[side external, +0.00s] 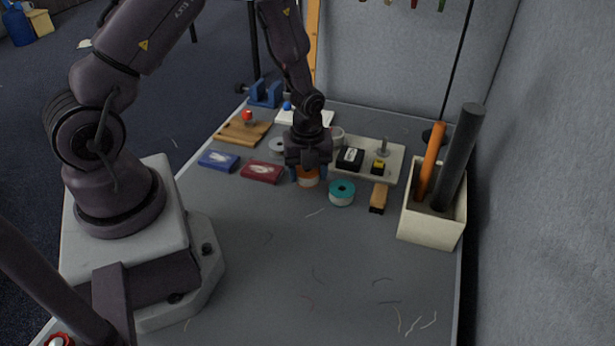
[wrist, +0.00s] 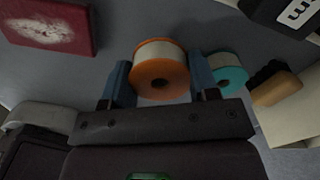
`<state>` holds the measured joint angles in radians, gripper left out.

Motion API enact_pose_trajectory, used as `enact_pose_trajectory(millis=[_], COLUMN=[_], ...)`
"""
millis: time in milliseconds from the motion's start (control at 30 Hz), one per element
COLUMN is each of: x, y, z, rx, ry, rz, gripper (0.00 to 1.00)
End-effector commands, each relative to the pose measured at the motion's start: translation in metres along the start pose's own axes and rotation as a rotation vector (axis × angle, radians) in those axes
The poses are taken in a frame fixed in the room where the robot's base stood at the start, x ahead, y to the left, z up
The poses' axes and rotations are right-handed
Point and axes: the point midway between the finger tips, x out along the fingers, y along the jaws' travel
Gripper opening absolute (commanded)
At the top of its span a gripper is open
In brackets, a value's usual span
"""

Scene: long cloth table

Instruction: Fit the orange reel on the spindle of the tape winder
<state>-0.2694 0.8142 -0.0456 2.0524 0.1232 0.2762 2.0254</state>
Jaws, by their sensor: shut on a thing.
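The orange reel (side external: 308,179), with a pale band of tape, is between the blue fingers of my gripper (side external: 308,173). In the wrist view the orange reel (wrist: 160,82) shows its flange and dark centre hole, with a finger of my gripper (wrist: 160,72) on each side. I cannot tell if the reel touches the table. The tape winder (side external: 394,163) is a cream base behind and right of my gripper. Its grey spindle (side external: 384,147) stands upright and bare at the right. A black block (side external: 350,158) and a yellow-topped part (side external: 378,167) sit on the base.
A teal reel (side external: 341,192) stands close right of the held reel; a wooden-handled brush (side external: 379,197) lies beyond it. A cream bin (side external: 430,228) holds tall rolls. Red (side external: 262,172) and blue (side external: 218,160) boxes lie left. The front table is clear except for scraps.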

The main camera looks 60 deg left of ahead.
Motion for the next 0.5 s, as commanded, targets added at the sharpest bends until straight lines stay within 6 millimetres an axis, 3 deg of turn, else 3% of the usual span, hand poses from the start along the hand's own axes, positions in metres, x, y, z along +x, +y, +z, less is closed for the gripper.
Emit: enact_pose_trajectory(millis=[300, 400, 500], x=[-0.059, -0.069, -0.067], y=[0.000, 0.000, 0.001], z=[0.001, -0.001, -0.006], rx=[0.000, 0.004, 0.012], ry=[-0.002, 0.002, 0.017], rz=[-0.004, 0.002, 0.019], gripper=[0.31, 0.31, 0.31])
